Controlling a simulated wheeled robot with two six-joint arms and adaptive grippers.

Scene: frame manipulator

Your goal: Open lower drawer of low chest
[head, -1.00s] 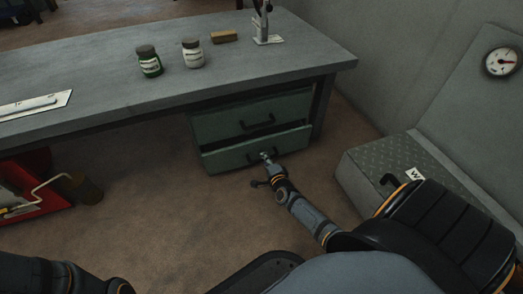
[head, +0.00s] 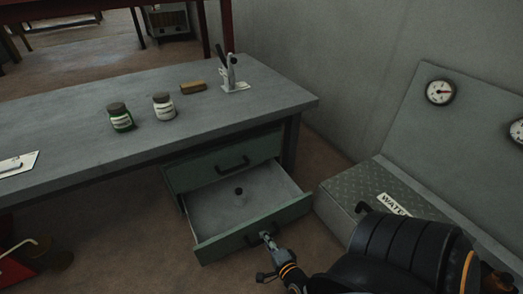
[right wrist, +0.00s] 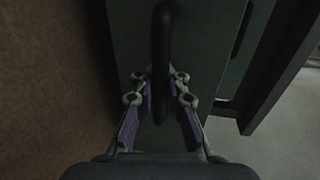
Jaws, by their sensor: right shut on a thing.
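The low chest (head: 176,180) is green and stands under the grey workbench. Its upper drawer (head: 222,162) is shut, with a dark handle. My right gripper (head: 268,240) is at the lower drawer's front, shut on the dark handle. In the right wrist view the handle (right wrist: 162,50) runs between the fingers of the right gripper (right wrist: 160,105). My left gripper is not in view.
The workbench (head: 70,155) carries a green jar (head: 120,118), a white jar (head: 164,107), a brown block (head: 193,87) and a white holder (head: 235,86). A grey console with gauges (head: 440,92) stands close at the right. A red object (head: 15,272) is at lower left.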

